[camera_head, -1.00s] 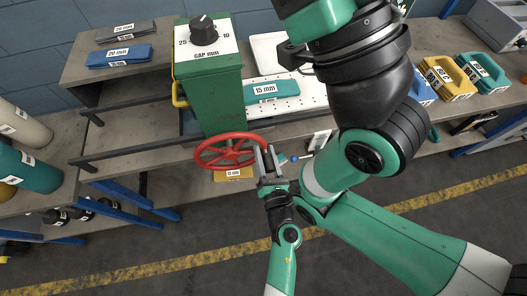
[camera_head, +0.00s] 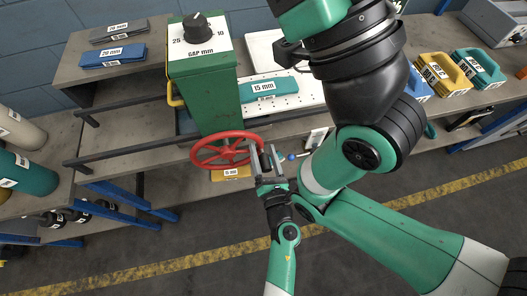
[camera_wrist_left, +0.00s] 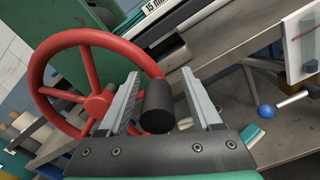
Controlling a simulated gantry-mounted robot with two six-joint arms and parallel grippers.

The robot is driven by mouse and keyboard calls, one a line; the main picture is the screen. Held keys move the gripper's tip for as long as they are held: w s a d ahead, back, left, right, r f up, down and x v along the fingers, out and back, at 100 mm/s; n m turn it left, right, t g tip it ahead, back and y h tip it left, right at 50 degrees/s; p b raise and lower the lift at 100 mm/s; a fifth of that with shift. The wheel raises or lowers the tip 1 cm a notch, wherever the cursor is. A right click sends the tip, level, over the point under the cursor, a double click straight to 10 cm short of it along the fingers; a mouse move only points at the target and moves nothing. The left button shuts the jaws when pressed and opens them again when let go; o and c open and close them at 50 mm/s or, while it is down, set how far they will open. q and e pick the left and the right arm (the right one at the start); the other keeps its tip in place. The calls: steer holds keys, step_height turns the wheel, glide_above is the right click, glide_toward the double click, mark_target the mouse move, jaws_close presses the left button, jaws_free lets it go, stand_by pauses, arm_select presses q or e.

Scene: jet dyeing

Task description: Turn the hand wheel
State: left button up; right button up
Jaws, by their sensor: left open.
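The red hand wheel (camera_head: 228,153) stands on the front of a green gap box (camera_head: 206,98). It also shows in the left wrist view (camera_wrist_left: 98,103), with its rim and spokes on the left. A black cylindrical handle (camera_wrist_left: 158,108) sticks out from the wheel's right side. My left gripper (camera_head: 264,156) is at the right edge of the wheel, jaws open. In the left wrist view the handle lies between the two spread fingers (camera_wrist_left: 160,100), with gaps visible at its sides. My right gripper is not in view.
A black knob (camera_head: 197,28) on a scale tops the box. A teal 15 mm block (camera_head: 268,90) lies on a perforated white plate behind. A yellow block (camera_head: 231,173) sits below the wheel. A blue ball-ended lever (camera_wrist_left: 266,111) is to the right of the gripper.

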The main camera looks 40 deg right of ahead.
arm_select(q)
steer(key=shift+s+a, duration=0.1)
steer(key=p+v, duration=0.5)
steer(key=v, duration=0.6)
steer(key=shift+s, duration=0.2)
steer(key=shift+r, duration=0.1)
